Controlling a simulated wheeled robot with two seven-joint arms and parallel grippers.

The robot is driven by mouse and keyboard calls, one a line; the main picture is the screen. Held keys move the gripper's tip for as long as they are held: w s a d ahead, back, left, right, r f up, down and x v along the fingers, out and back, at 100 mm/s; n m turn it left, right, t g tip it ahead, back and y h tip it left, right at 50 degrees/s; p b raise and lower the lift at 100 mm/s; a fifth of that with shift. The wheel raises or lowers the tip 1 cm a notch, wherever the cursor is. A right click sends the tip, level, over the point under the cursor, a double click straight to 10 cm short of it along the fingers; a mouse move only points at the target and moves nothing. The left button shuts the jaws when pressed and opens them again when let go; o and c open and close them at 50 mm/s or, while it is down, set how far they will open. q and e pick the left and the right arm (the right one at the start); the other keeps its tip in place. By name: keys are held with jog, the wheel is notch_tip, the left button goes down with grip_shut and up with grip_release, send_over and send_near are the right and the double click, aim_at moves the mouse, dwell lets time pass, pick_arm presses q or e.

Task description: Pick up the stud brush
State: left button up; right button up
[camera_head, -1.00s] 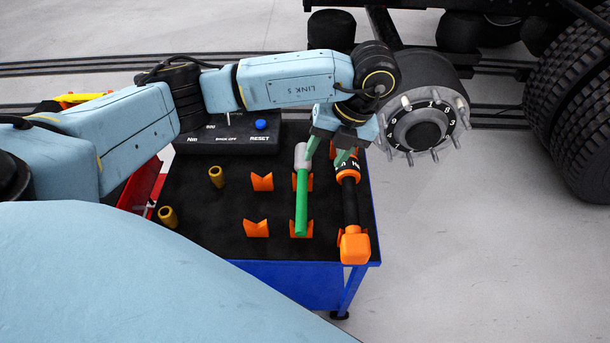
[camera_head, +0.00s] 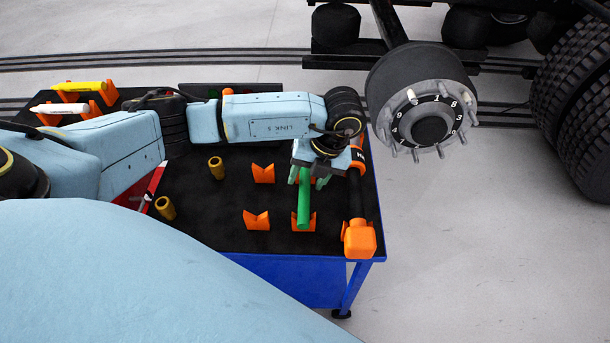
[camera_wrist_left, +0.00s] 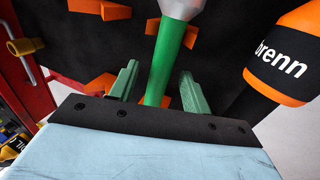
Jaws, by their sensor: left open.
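The stud brush has a green handle (camera_head: 303,210) that lies on orange holders on the cart top. Its grey head is hidden under my left gripper in the head view; the lower part of the head shows at the top of the left wrist view (camera_wrist_left: 182,8). My left gripper (camera_head: 309,181) is open over the brush. In the left wrist view its two green fingers stand one on each side of the green handle (camera_wrist_left: 165,65), with a gap on both sides. My right gripper is not in view.
A black and orange tool (camera_head: 358,238) lies close to the right of the brush; it looms at the right of the left wrist view (camera_wrist_left: 285,55). Empty orange holders (camera_head: 257,220) and brass sockets (camera_head: 216,168) are to the left. The wheel hub (camera_head: 430,125) is beyond the cart.

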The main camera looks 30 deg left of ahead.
aim_at(307, 181)
pick_arm(q)
jog(key=shift+s+a+f, duration=0.1)
jog(key=shift+a+f, duration=0.05)
jog(key=shift+f, duration=0.45)
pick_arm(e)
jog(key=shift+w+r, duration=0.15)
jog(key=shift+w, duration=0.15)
